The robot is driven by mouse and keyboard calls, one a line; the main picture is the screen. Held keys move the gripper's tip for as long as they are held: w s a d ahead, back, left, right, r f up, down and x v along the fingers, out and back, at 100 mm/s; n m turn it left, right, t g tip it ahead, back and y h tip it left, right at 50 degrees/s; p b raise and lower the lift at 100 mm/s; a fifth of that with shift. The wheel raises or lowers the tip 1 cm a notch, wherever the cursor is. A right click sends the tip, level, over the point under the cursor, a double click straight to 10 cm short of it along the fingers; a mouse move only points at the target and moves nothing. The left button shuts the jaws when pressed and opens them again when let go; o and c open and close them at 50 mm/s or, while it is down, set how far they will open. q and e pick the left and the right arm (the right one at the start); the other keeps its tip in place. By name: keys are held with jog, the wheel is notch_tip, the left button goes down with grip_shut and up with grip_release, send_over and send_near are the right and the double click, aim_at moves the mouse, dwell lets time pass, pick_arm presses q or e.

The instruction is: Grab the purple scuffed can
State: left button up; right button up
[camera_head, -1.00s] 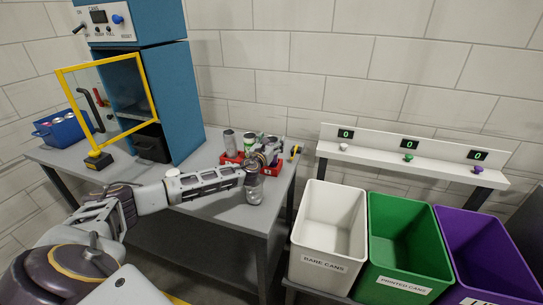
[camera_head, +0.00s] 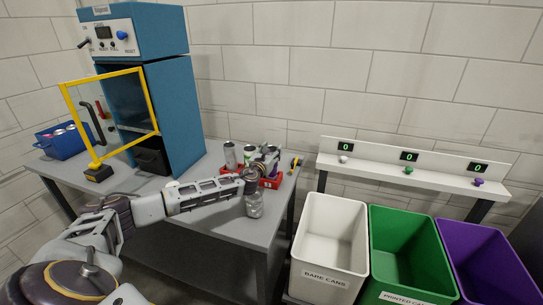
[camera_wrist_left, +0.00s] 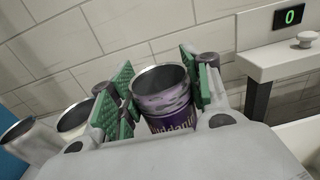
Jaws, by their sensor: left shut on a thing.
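In the head view my left gripper (camera_head: 268,164) is over the red tray (camera_head: 271,182) on the grey table; the purple can is hard to make out there. My right gripper is not in view.
Other cans (camera_head: 230,156) stand in the tray, close to the gripper. A blue machine (camera_head: 176,100) with a yellow-framed door is left. White (camera_head: 329,278), green (camera_head: 408,270) and purple bins (camera_head: 490,262) are right.

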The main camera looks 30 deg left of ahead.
pick_arm(q)
notch_tip(320, 180, up, 8)
jog(key=p, duration=0.1)
jog(key=shift+r, duration=0.25)
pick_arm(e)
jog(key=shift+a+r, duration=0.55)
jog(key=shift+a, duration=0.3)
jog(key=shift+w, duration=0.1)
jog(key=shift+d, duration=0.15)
